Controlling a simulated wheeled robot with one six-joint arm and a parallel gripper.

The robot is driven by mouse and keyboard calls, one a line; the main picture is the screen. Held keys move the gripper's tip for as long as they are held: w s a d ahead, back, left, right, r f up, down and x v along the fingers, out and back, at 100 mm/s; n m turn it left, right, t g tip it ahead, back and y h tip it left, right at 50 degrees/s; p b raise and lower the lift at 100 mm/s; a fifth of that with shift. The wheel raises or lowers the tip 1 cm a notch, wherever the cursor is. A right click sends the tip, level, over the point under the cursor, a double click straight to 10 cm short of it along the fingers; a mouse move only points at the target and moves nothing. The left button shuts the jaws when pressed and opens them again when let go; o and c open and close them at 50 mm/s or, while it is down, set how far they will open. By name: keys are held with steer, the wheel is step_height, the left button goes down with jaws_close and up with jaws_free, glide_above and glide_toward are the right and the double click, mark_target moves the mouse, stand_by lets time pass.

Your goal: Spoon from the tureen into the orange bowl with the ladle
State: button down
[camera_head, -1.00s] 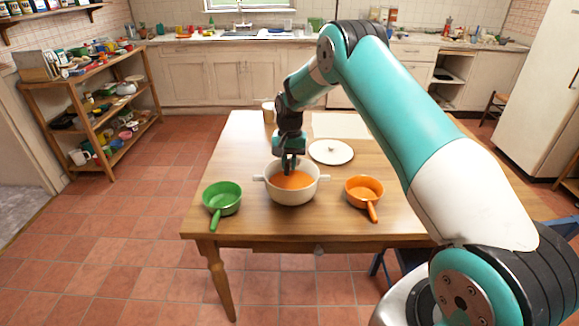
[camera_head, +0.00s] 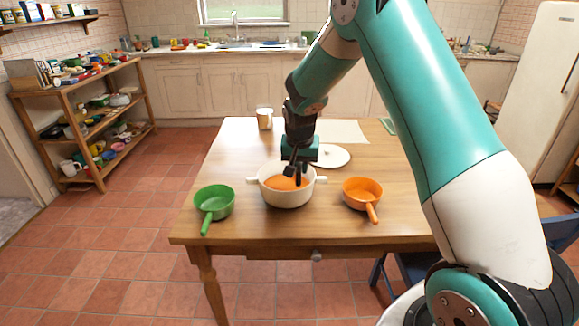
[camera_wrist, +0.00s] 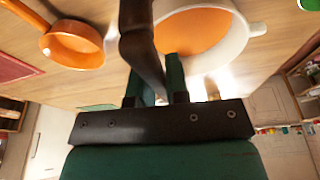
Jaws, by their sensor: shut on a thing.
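My gripper (camera_head: 298,166) is shut on the dark ladle (camera_wrist: 139,40), whose shaft runs from between the fingers (camera_wrist: 158,82) toward the tureen in the wrist view. The white two-handled tureen (camera_head: 288,199) stands mid-table and holds orange contents; it also shows in the wrist view (camera_wrist: 240,45). My gripper is above its opening, a little right of its middle. The ladle's bowl end cannot be made out. The orange bowl (camera_head: 362,190), with a handle, stands right of the tureen, apart from it, and is at the left in the wrist view (camera_wrist: 72,45).
A green bowl with a handle (camera_head: 214,201) stands left of the tureen. A white lid (camera_head: 332,156) lies behind it to the right. A cup (camera_head: 265,118) and a pale board (camera_head: 342,131) are at the table's back. The table's front strip is clear.

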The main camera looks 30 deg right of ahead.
steer(key=s+d+b, duration=0.3)
steer(key=s+d, duration=1)
steer(key=s, duration=0.3)
steer(key=shift+w+d+r+g+y+p, duration=2.4)
steer(key=shift+w+g+y+p, duration=1.25)
steer(key=shift+p, duration=3.9)
steer(key=s+a+t+h+b, duration=0.3)
steer(key=s+t+h+b, duration=0.2)
steer(key=s+b, duration=0.1)
steer(key=shift+a+f+b, duration=0.35)
steer(key=shift+b, duration=0.25)
